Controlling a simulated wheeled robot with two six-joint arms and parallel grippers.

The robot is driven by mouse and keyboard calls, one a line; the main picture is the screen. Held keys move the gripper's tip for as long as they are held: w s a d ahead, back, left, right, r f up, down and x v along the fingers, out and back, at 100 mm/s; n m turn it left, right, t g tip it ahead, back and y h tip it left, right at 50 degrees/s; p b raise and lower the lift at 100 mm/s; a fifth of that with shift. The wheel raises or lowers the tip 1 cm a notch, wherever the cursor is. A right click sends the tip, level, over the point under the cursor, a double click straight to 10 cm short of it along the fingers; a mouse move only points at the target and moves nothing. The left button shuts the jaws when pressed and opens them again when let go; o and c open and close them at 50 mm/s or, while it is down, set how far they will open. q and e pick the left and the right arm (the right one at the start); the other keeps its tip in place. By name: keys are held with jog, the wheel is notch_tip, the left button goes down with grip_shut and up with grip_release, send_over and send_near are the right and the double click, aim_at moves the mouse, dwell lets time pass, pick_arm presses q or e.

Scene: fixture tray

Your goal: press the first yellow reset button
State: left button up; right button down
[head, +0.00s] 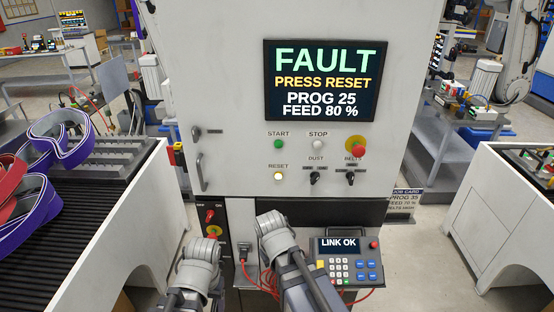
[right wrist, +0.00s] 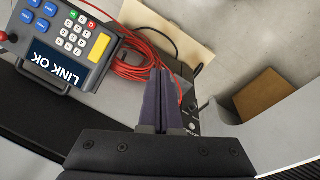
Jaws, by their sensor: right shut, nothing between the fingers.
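The reset button (head: 278,176) is a small round pale-yellow button under the RESET label on the white cabinet front, below the green start button (head: 278,144). The screen (head: 325,80) reads FAULT, PRESS RESET, PROG 25, FEED 80 %. In the right wrist view my right gripper (right wrist: 160,72) is shut and empty, its dark fingers beside red cable (right wrist: 130,66). In the head view both my arms reach up from the bottom, below the button and apart from it. I see no fingers of my left gripper.
A pendant (head: 347,262) reading LINK OK sits on the shelf, right of my right arm. A red emergency stop (head: 358,145), a pale stop button (head: 318,144) and two black knobs are near the reset button. Conveyors (head: 75,245) flank the cabinet.

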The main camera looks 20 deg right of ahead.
aim_at(278, 175)
pick_arm(q)
notch_tip(278, 175, up, 5)
jog(key=p, duration=0.3)
jog(key=shift+r, duration=0.2)
pick_arm(e)
jog(key=w+d+r+n+t+h, duration=0.1)
jog(key=w+r+n+t+h, duration=0.5)
jog(key=w+r, duration=0.6)
notch_tip(278, 175, up, 3)
jog(key=shift+d+r+n+h, duration=0.2)
jog(key=shift+n+h, duration=0.4)
jog(key=shift+n, duration=0.1)
jog(key=shift+w, duration=0.2)
jog(key=shift+w+d, duration=0.4)
jog(key=shift+w, duration=1)
jog(key=shift+w+d, duration=0.4)
jog(key=shift+w, duration=0.95)
jog(key=shift+w+d, duration=0.4)
jog(key=shift+w, duration=1)
pick_arm(q)
jog(key=shift+p, duration=0.3)
pick_arm(e)
jog(key=shift+w+d, duration=0.15)
jog(key=shift+w, duration=0.25)
